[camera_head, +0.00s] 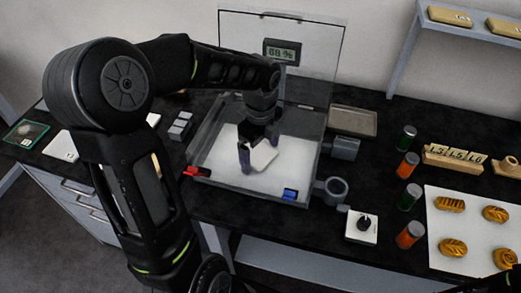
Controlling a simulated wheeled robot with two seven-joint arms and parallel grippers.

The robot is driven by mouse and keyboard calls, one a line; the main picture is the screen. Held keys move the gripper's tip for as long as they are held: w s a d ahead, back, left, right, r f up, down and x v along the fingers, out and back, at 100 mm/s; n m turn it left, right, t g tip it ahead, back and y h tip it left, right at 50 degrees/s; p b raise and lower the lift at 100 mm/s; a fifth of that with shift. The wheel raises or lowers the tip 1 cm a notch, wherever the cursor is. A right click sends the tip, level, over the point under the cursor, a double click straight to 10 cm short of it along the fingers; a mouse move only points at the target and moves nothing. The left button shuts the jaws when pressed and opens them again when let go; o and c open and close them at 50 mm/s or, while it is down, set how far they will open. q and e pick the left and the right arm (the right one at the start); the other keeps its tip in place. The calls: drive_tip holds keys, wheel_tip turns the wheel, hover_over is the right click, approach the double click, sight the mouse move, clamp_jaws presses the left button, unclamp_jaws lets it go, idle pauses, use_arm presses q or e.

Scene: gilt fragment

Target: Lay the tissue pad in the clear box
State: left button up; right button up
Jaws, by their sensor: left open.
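The clear box (210,178) stands on the dark bench, its transparent lid (240,30) raised at the back. Its floor is white. My left gripper (258,150) reaches down inside the box, fingers apart. A small white piece, apparently the tissue pad (264,157), is at its fingertips, tilted against the white floor. I cannot tell whether it touches the fingers or the floor. My right gripper does not show.
A red clip (195,172) and a blue block (290,194) are at the box's front. Right are a tan tray (353,121), a grey ring holder (332,190), a knob unit (362,226), green and orange jars (407,165), and a white sheet (475,225) with ornaments.

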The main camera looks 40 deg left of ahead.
sight(260, 155)
use_arm(q)
wheel_tip(260, 155, up, 12)
drive_tip(key=shift+r, duration=0.2)
idle(0.5)
idle(0.6)
